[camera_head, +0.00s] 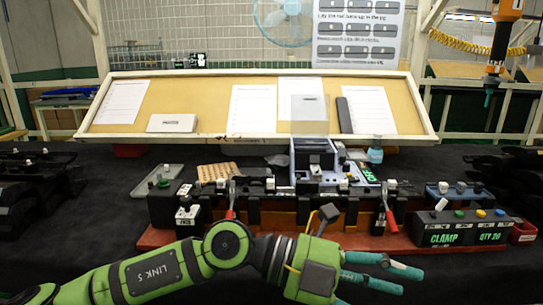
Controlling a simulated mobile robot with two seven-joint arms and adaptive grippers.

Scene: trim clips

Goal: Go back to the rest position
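My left arm comes in from the lower left, green and grey. My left gripper (390,275) is at the bottom, right of centre, in front of the fixture, with its teal fingers pointing right. The fingers stand apart with nothing seen between them; the lowest finger is cut off by the bottom edge. The fixture (290,210) stands on a red-brown base on the dark table and has several black blocks and two red-handled clamps. The gripper's wrist covers part of its front edge. My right gripper is not in view.
A box labelled CLAMP (445,232) with buttons sits at the right, with a small red bin (522,232) beside it. A grey tray (158,180) lies left of the fixture. Dark parts lie at both table sides. A tilted board (210,100) stands behind.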

